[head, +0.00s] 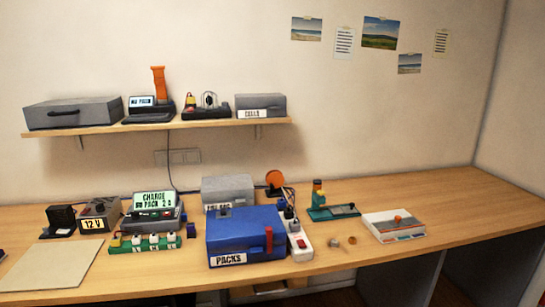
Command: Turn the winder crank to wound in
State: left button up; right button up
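No part labelled as the winder crank can be made out. An orange round disc (274,178) on a dark stand is at the table's back middle, with dark cable beside it, and looks most like a winder. Its crank and setting are too small to tell. A teal device (333,212) with an orange and yellow upright part stands to its right. Neither of my grippers is in the head view.
A blue PACKS box (240,228) with a red latch stands front middle, beside a white power strip (296,238). A charger (153,213), green strip (145,244) and 12 V unit (98,212) are left. Small loose parts (333,242) lie right of the strip. The table's far right is clear.

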aim_at(274, 178)
jog(key=i+l+u, duration=0.15)
jog(key=i+l, duration=0.15)
jog(key=i+l+u, duration=0.1)
jog(key=i+l, duration=0.15)
jog(key=l, duration=0.3)
jog(key=i+l+u, duration=0.15)
jog(key=l, duration=0.3)
jog(key=i, duration=0.1)
